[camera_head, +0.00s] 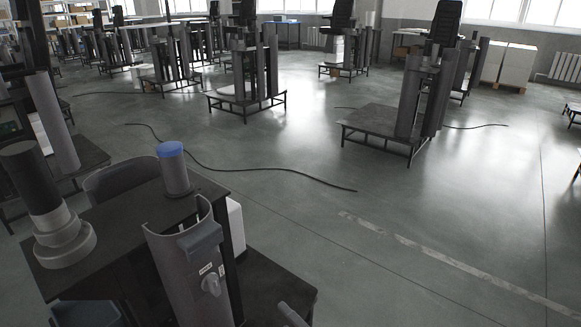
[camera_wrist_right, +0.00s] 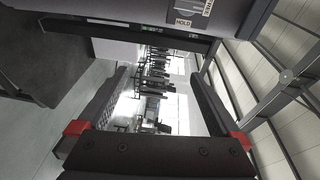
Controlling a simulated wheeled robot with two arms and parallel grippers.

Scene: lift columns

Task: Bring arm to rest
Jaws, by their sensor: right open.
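My right gripper (camera_wrist_right: 160,82) shows in the right wrist view, with two dark fingers spread wide and red parts near their bases. Nothing is between the fingers; the hall shows through the gap. A grey column part with a "HOLD" label (camera_wrist_right: 183,23) crosses the top of that view, beyond the fingertips. In the head view a curved grey column shell (camera_head: 180,270) with labels and a small handle stands at the lower middle. Neither gripper can be made out in the head view, and my left gripper is in no view.
A dark bench (camera_head: 115,225) carries a grey cylinder with a blue top (camera_head: 173,170) and a dark cylinder on a pale stepped base (camera_head: 65,245). A lift column on a low platform (camera_head: 375,122) stands farther back. A cable (camera_head: 270,170) crosses the open floor; the right side is mostly clear.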

